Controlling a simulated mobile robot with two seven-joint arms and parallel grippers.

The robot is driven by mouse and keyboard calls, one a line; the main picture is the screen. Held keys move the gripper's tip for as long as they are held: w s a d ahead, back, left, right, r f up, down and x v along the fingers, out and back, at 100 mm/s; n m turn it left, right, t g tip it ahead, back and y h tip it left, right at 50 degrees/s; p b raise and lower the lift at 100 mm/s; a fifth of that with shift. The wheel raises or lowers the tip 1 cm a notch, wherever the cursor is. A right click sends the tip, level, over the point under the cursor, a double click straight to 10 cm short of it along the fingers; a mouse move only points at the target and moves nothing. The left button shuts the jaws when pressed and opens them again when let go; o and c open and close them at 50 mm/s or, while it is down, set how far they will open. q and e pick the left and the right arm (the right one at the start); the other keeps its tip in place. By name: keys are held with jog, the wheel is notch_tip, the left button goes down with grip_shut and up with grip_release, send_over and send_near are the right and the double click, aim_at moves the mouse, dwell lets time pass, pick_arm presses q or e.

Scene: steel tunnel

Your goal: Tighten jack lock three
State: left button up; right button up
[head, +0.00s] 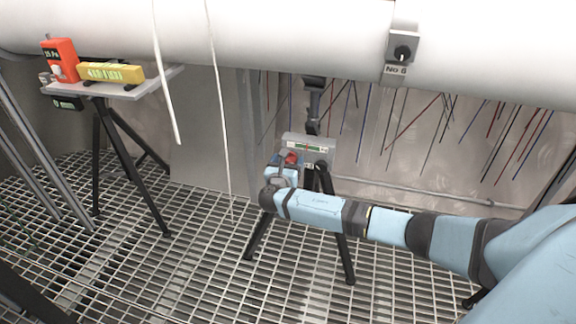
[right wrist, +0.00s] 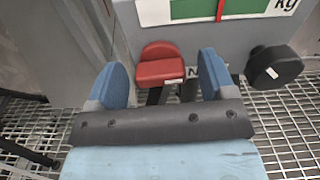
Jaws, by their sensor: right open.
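A jack stand with a green-and-white scale panel (head: 308,143) stands under the big white pipe on dark legs. A red lock handle (head: 291,158) sits just below the panel. In the right wrist view the red handle (right wrist: 160,70) lies ahead between the blue fingers, with a gap on both sides. A label beside it is mostly hidden by a finger, so its number cannot be read. My right gripper (right wrist: 164,66) is open and empty, close in front of the handle; in the head view its arm reaches in from the right. My left gripper is not in view.
A black knob (right wrist: 272,66) sticks out to the right of the handle. A tripod table (head: 150,92) at left bears an orange box (head: 60,58) and a yellow box (head: 110,73). White cables (head: 219,95) hang nearby. The grating floor (head: 200,265) in front is open.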

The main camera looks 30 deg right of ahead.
jog(key=shift+w+d, duration=0.15)
jog(key=c, duration=0.9)
jog(key=shift+c, duration=0.2)
